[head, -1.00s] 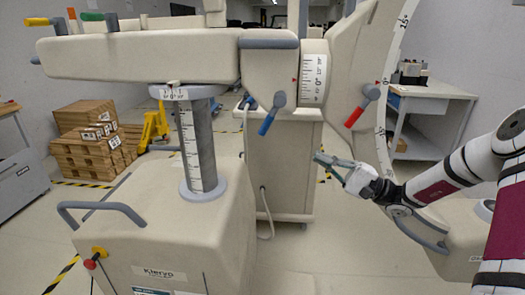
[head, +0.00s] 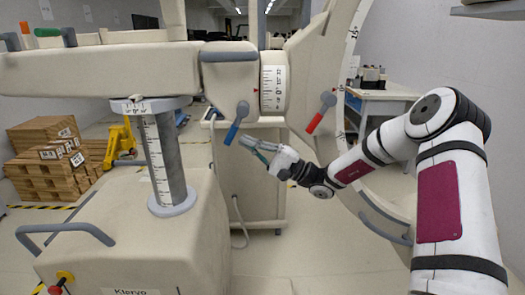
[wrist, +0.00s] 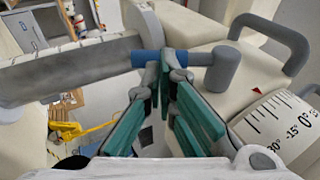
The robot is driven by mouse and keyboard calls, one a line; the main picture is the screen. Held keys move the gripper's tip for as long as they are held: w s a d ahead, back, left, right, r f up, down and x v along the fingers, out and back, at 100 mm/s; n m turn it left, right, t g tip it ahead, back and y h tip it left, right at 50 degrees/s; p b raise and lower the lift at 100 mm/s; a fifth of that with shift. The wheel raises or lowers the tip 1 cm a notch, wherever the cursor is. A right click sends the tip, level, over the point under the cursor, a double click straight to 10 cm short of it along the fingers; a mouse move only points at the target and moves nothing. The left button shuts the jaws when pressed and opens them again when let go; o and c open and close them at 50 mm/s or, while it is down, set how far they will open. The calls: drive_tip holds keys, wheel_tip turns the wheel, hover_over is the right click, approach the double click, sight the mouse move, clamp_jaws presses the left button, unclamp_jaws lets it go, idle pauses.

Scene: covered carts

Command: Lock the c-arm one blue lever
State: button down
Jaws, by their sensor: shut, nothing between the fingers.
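The blue lever (head: 236,123) hangs from a grey pivot on the underside of the cream C-arm housing (head: 228,82), tilted down and to the left. In the wrist view the lever (wrist: 212,66) lies crosswise, its blue end to the left and its grey hub to the right. My gripper (head: 245,143) is shut and empty, its tips beside the lower part of the lever. In the wrist view the green-padded fingers of my gripper (wrist: 167,62) meet at the lever's blue part and hide some of it. I cannot tell whether they touch it.
A red-tipped lever (head: 321,112) hangs to the right, by the large C-shaped arc (head: 352,60). A grey column (head: 163,155) stands on the machine's base at the left. A cream cabinet (head: 262,185) is behind my gripper. A grey handle (wrist: 275,38) sits beyond the lever's hub.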

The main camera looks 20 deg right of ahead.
drive_tip(key=shift+w+a+r, duration=0.2)
drive_tip(key=shift+w+a, duration=0.05)
drive_tip(key=shift+a, duration=0.15)
drive_tip(key=shift+w+a+r+y, duration=0.3)
drive_tip(key=shift+a+y, duration=0.2)
drive_tip(key=shift+a, duration=0.1)
